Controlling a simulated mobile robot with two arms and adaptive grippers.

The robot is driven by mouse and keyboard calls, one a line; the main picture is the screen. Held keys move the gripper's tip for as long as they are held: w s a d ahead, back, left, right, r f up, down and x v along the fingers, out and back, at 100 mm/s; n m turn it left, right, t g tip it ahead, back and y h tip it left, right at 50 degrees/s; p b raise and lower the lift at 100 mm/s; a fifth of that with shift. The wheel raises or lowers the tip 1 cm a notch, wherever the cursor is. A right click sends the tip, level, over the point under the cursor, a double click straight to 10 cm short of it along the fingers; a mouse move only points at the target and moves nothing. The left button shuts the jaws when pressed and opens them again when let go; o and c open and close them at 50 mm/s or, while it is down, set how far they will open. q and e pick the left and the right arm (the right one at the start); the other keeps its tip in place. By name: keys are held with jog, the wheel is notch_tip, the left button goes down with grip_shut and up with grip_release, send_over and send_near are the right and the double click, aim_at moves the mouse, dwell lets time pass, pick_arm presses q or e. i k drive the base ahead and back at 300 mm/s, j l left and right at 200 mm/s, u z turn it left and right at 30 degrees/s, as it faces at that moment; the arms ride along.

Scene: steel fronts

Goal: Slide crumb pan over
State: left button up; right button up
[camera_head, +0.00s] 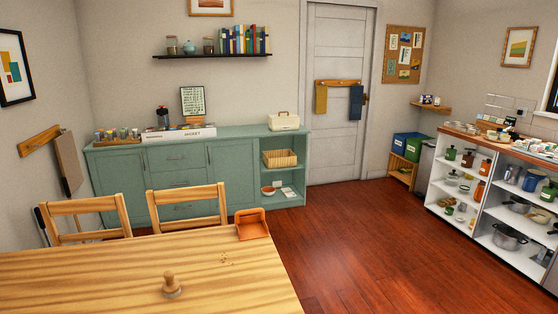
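An orange-brown pan (253,230), which looks like the crumb pan, sits at the far right corner of the wooden table (90,270). A small scatter of crumbs (227,258) lies on the tabletop, a little nearer and left of the pan. A small wooden knob-handled tool (171,285) stands on the table near its front, left of the crumbs; its underside is hidden. Neither of my grippers shows in the head view.
Two wooden chairs (187,205) stand behind the table's far edge. A green sideboard (180,175) lines the back wall. Open shelves (462,205) with pots and jars stand at the right. The red-brown floor (350,240) right of the table is clear.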

aim_at(253, 227)
jog(key=i+l+z, duration=0.2)
jog(key=l+z, duration=0.25)
jog(key=i+l+z, duration=0.25)
jog(key=l+z, duration=0.15)
jog(key=l, duration=0.15)
jog(key=i+l+z, duration=0.45)
jog(key=i+l+u, duration=0.1)
jog(key=i, duration=0.25)
jog(key=i+l+u, duration=0.1)
jog(key=i+j+u, duration=0.1)
jog(key=i+u, duration=0.5)
jog(key=u, duration=0.15)
jog(key=i+u, duration=0.4)
jog(key=i+l+u, duration=0.2)
jog(key=u, duration=0.2)
